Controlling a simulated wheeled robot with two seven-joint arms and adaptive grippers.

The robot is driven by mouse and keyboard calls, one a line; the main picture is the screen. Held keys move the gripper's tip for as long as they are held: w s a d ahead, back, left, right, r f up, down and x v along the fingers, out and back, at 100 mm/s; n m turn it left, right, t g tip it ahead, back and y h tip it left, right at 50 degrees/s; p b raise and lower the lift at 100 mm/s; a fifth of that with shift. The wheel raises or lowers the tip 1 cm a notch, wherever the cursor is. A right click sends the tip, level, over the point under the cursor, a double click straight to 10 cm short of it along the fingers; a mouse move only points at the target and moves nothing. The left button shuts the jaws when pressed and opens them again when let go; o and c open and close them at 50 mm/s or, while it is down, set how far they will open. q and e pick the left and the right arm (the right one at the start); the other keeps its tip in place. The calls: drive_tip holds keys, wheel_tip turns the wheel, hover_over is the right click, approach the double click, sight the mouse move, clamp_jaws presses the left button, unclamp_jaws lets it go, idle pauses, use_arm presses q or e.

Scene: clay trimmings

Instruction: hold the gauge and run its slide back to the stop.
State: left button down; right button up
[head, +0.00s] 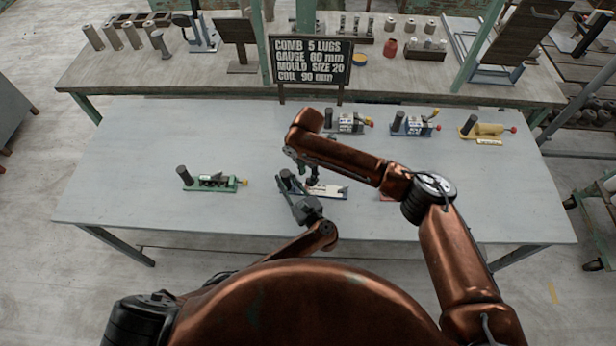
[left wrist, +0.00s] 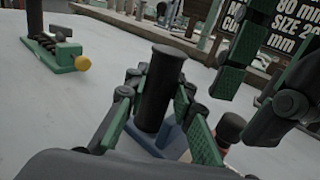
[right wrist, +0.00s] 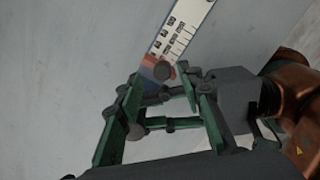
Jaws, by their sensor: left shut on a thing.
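The gauge (head: 328,191) lies near the table's middle, with a white scale that also shows in the right wrist view (right wrist: 181,35). Its upright black post (left wrist: 160,88) stands between the fingers of my left gripper (head: 290,185), which is shut on it. A dark round knob (right wrist: 163,70) sits by a red part at the near end of the scale. My right gripper (head: 314,178) hangs over the gauge, to the right of the post. Its fingers look apart in the left wrist view (left wrist: 262,85), above the knob. The gauge's far lower end is partly hidden by the grippers.
A green tool (head: 213,182) with a yellow knob lies to the left. Several similar tools, including a yellow one (head: 482,130), lie at the back right. A sign (head: 311,61) reads "GAUGE 80 mm". The table's left front is clear.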

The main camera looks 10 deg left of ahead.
sight(308, 179)
wheel_tip(308, 179, up, 10)
drive_tip(key=shift+r, duration=0.15)
idle(0.4)
use_arm(q)
drive_tip(key=c, duration=1.6)
unclamp_jaws()
